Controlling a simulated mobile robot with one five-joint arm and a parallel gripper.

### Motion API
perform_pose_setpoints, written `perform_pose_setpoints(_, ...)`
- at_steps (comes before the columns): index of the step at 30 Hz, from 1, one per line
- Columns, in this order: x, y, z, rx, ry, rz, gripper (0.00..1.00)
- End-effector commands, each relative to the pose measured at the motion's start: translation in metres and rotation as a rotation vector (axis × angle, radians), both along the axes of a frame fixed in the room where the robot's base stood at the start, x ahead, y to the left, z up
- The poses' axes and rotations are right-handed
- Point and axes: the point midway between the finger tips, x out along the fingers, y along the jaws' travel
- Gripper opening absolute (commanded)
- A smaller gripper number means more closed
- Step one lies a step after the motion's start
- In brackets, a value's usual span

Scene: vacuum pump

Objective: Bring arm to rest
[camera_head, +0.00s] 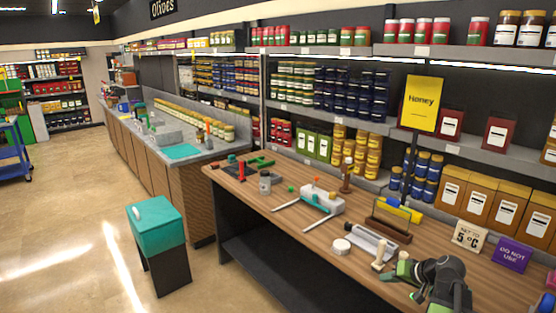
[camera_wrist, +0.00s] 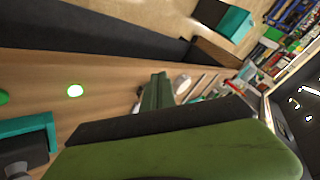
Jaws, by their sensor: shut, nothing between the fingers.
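My gripper (camera_head: 403,268) is at the lower right of the head view, over the near right part of the wooden bench (camera_head: 262,218). Its green fingers are shut and I see nothing held. The dark joints of my arm are beside it, folded low over the bench. In the wrist view my gripper (camera_wrist: 157,93) shows as a narrow green shape past a large green and black part of my own arm, with the bench top behind it. I cannot tell the exact gap between my gripper and the bench.
Close to my gripper are a wooden peg (camera_head: 380,254), a grey tray (camera_head: 369,241) and a white round piece (camera_head: 341,247). A white and teal device (camera_head: 322,198) lies farther back. Signs (camera_head: 468,237) and shelves line the right.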

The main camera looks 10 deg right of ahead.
Motion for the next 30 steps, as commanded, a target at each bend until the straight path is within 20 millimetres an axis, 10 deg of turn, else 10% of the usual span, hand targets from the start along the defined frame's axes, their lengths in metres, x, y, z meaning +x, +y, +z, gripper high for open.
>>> perform_pose_setpoints(6,0.031,0.194,-0.024,-0.096,0.126,0.335,0.00)
perform_pose_setpoints(13,-0.011,0.326,-0.055,-0.267,0.344,0.545,0.00)
perform_pose_setpoints(16,-0.040,0.340,-0.065,-0.369,0.467,0.544,0.00)
perform_pose_setpoints(21,-0.067,0.297,-0.070,-0.458,0.635,0.386,0.00)
perform_pose_setpoints(30,-0.069,0.295,-0.070,-0.444,0.657,0.346,0.00)
